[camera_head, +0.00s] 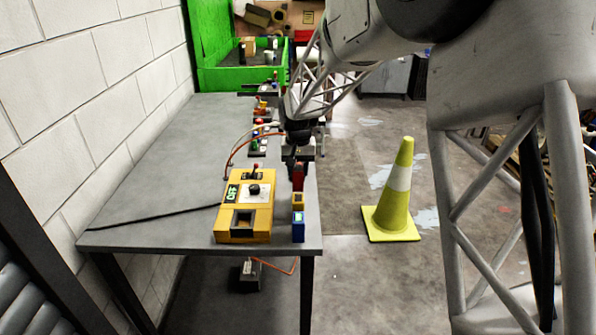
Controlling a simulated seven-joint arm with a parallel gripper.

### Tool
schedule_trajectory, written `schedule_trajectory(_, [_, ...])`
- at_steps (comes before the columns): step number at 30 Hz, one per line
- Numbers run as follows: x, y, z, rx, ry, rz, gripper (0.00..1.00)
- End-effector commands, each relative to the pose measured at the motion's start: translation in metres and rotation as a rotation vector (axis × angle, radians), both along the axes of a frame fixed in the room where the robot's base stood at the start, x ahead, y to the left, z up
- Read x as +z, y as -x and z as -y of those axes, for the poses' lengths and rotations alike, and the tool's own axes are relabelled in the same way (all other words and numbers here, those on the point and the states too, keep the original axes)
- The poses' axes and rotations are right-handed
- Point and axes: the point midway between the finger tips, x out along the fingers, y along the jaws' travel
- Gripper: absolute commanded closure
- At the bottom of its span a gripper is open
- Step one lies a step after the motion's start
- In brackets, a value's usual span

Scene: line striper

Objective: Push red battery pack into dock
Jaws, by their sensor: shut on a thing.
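The red battery pack (298,177) is in my gripper (299,161), near the table's right edge. My gripper points down and is shut on it. The lower part of the pack is close to the table top; whether it touches is too small to tell. The yellow box (227,231) with a black knob, a green display and a dark square opening (243,219) stands just left of the pack; I cannot tell whether this opening is the dock. A small yellow block (298,201) and a blue block (298,228) stand in a line in front of the red pack.
The grey table (160,190) is clear on its left, except for a black cable (150,219). An orange cable (234,152) curves behind the yellow box. Small devices (258,140) stand farther back. A yellow-green cone (394,205) stands on the floor at right.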

Motion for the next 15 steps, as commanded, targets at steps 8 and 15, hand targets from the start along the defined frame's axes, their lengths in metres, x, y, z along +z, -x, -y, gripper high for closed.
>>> schedule_trajectory(8, [0.0011, -0.0002, 0.0000, 0.000, 0.000, 0.001, 0.85])
schedule_trajectory(15, [0.0029, 0.0024, -0.0040, 0.001, 0.000, 0.001, 0.85])
